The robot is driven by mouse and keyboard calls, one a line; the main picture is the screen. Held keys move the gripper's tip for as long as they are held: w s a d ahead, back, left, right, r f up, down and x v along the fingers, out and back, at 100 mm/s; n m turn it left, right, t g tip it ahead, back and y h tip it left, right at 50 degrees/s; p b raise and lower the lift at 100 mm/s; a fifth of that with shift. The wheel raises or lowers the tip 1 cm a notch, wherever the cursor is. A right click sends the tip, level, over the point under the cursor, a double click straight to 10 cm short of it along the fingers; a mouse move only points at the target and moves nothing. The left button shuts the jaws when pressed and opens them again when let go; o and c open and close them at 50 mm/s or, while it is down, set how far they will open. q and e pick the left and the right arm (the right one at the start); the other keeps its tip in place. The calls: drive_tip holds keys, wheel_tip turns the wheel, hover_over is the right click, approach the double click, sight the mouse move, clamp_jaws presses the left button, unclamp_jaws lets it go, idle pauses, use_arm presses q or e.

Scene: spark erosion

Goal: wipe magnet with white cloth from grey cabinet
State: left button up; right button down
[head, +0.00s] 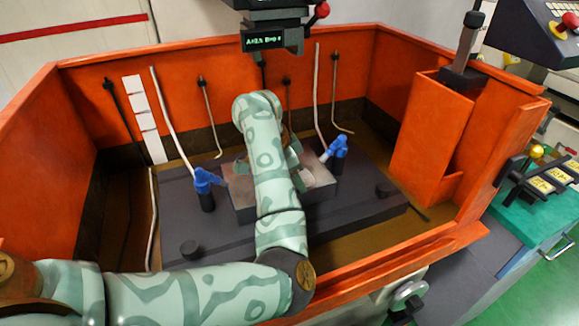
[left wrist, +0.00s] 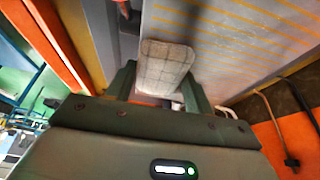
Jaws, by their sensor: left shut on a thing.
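The magnet (head: 240,190) is a grey block on the dark table inside the orange tank; my left arm hides its middle. In the left wrist view its striped top (left wrist: 245,40) fills the upper right. My left gripper (head: 298,165) is over the right part of the magnet. It is shut on a pale, checked cloth pad, the white cloth (left wrist: 167,66), which also shows pale beside the gripper in the head view (head: 318,177). The cloth lies over the magnet top or close above it; I cannot tell whether they touch. My right gripper and the grey cabinet are not identifiable in view.
Blue-tipped nozzles stand left (head: 204,188) and right (head: 337,150) of the magnet. The machine head (head: 272,35) hangs above. Orange tank walls (head: 400,235) surround the dark table (head: 225,235). An orange box (head: 430,125) stands at the right.

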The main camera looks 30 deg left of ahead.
use_arm(q)
drive_tip(key=shift+w+d+f+b, duration=0.25)
drive_tip(key=shift+d+f+b, duration=0.15)
drive_tip(key=shift+b, duration=0.2)
drive_tip(key=shift+w+d+r+b, duration=0.15)
drive_tip(key=shift+w+d+b, duration=0.25)
drive_tip(key=shift+w+d, duration=0.1)
drive_tip(key=shift+w+a+r+b, duration=0.15)
drive_tip(key=shift+w+a+b, duration=0.7)
drive_tip(key=shift+w+a, duration=0.55)
drive_tip(key=shift+w+a+b, duration=0.4)
drive_tip(key=shift+a+b, duration=0.05)
drive_tip(key=shift+a, duration=0.15)
drive_tip(key=shift+w+a+b, duration=0.4)
drive_tip(key=shift+a+b, duration=0.05)
drive_tip(key=shift+a, duration=0.15)
drive_tip(key=shift+w+a+r+b, duration=0.15)
drive_tip(key=shift+w+a+b, duration=0.15)
drive_tip(key=shift+w+a, duration=0.15)
drive_tip(key=shift+s+r, duration=0.1)
